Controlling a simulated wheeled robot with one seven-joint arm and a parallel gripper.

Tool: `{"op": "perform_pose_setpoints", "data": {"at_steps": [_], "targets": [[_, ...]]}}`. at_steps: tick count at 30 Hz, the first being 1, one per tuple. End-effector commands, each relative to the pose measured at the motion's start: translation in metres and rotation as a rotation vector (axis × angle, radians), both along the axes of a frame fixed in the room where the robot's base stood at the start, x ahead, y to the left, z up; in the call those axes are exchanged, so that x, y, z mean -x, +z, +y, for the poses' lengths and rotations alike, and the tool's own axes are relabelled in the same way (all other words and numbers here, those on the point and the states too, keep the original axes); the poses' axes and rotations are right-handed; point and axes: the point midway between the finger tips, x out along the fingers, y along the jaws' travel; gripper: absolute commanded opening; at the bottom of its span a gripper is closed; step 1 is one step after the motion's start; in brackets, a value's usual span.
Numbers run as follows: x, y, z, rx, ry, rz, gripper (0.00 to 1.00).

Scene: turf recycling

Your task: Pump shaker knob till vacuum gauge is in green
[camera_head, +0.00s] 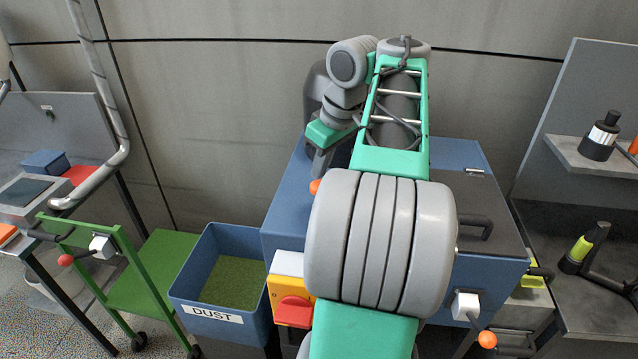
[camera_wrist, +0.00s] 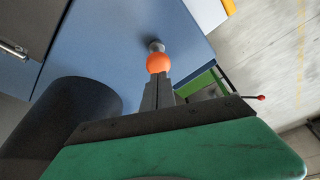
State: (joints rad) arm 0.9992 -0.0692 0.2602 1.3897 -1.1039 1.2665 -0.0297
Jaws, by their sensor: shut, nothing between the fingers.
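An orange ball knob on a short grey stem (camera_wrist: 158,63) stands on the blue machine's top (camera_wrist: 135,35). In the head view only a small part of this orange knob (camera_head: 315,187) shows, beside my arm. My gripper (camera_wrist: 158,84) is shut and empty, with its fingertips right at the knob; I cannot tell whether they touch it. In the head view my gripper (camera_head: 318,172) points down at the knob over the blue machine (camera_head: 288,205). A second orange knob (camera_head: 487,339) is on a lever at the machine's right front. I see no vacuum gauge; my arm hides much of the machine.
A blue bin labelled DUST (camera_head: 214,316) with green granules stands left of the machine. A green cart (camera_head: 150,270) is farther left. A red switch on a yellow box (camera_head: 293,311) is on the machine's front. A dark lid with a handle (camera_head: 480,200) lies right of my arm.

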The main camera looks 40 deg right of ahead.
Motion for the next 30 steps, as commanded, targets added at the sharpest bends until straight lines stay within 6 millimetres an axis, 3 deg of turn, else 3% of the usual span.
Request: {"op": "perform_pose_setpoints", "data": {"at_steps": [9, 21, 24, 30], "targets": [[0.000, -0.002, 0.000, 0.000, 0.000, 0.000, 0.00], [0.000, -0.051, 0.001, -0.002, 0.001, 0.001, 0.00], [0.000, -0.045, 0.000, -0.001, 0.002, 0.001, 0.00], [0.000, -0.053, 0.001, -0.003, 0.001, 0.002, 0.00]]}}
